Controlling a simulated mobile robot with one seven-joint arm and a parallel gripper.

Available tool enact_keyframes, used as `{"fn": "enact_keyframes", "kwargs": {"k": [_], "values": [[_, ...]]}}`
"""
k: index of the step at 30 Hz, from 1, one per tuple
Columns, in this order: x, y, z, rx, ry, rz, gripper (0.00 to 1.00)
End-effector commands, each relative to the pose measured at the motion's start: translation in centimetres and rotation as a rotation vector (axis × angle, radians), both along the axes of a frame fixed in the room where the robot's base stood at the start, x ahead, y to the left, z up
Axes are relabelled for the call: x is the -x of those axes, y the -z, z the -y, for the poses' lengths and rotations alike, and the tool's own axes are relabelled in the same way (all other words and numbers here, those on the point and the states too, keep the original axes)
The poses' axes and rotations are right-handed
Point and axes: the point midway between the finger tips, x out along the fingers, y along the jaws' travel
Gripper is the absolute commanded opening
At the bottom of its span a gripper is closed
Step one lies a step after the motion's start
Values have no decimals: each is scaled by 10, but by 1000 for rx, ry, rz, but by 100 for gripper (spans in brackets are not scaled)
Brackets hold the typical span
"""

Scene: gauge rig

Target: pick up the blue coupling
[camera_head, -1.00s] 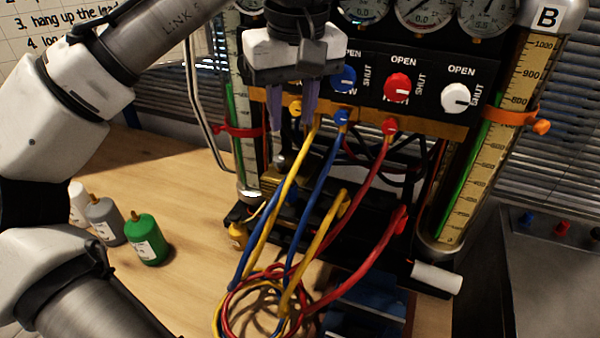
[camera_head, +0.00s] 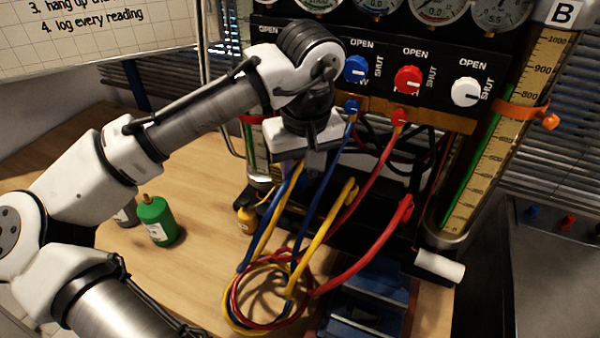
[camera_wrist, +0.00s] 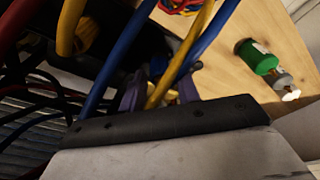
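A blue coupling (camera_head: 351,106) sits on the brass-coloured manifold strip below the blue knob, with a blue hose hanging from it. My gripper (camera_head: 303,138) is below and left of it in the head view, pointing down among the hoses. Its fingertips are hidden there. In the wrist view the purple fingers of my gripper (camera_wrist: 162,92) stand apart, with a yellow hose (camera_wrist: 185,60) crossing the view between them. Blue hoses (camera_wrist: 120,55) pass close by on both sides. I cannot tell whether a finger touches a hose.
A red coupling (camera_head: 399,117) sits right of the blue one. Coiled hoses (camera_head: 262,323) lie in front of the rig. A green bottle (camera_head: 156,220) stands on the table at left, also in the wrist view (camera_wrist: 255,58).

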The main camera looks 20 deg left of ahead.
Motion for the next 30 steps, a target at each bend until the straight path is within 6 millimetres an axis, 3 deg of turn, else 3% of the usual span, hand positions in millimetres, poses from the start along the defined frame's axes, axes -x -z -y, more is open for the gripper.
{"fn": "enact_keyframes", "kwargs": {"k": [5,12,20,30], "values": [[-2,16,-2,1,1,1,32],[-2,18,-2,0,0,1,32],[-2,17,-2,0,0,1,0],[-3,14,-2,0,-1,3,0]]}}
